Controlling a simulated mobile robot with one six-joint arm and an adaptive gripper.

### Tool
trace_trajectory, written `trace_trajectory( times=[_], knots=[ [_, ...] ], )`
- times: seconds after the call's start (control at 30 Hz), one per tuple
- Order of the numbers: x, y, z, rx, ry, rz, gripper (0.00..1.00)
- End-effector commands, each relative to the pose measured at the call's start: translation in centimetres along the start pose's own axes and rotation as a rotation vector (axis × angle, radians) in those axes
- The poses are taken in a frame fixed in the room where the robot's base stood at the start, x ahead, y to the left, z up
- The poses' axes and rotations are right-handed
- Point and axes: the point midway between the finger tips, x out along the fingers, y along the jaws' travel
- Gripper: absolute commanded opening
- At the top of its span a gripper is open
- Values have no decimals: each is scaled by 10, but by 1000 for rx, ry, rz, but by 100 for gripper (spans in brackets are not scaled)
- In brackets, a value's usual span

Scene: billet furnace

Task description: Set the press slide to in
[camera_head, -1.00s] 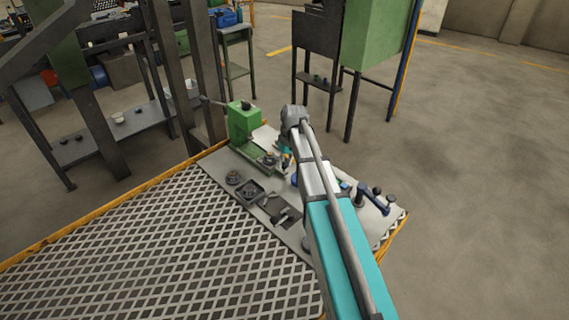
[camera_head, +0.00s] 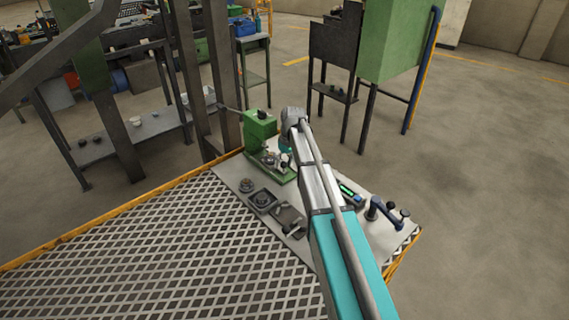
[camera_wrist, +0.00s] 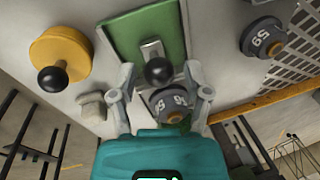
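The green press (camera_head: 258,130) stands at the far end of the grey bench. Its green bed with the slide shows in the wrist view (camera_wrist: 130,35). On the slide is a metal bracket (camera_wrist: 151,48) with a black ball knob (camera_wrist: 158,71). A grey numbered disc (camera_wrist: 172,104) lies just below the knob in that view. My gripper (camera_wrist: 160,68) is open, with one finger on each side of the knob and the disc. Whether either finger touches them I cannot tell. In the head view my wrist partly hides the bed.
A yellow round piece with a black knob (camera_wrist: 62,56) and another grey numbered disc (camera_wrist: 263,38) flank the bed. Dark trays (camera_head: 262,200), a lit green display (camera_head: 347,190) and a blue clamp-like device (camera_head: 383,211) sit on the bench. Mesh flooring (camera_head: 170,260) lies alongside.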

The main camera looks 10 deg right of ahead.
Motion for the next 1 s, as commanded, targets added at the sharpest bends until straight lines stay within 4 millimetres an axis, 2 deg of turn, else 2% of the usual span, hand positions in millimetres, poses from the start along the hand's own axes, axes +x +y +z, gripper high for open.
trace_trajectory(
  times=[0.57, 0.77, 1.0],
  knots=[
    [0, 1, 6, 1, 0, 1, 73],
    [-1, 4, 23, 2, 0, 1, 73],
    [-2, 10, 54, 2, 0, 1, 73]
  ],
)
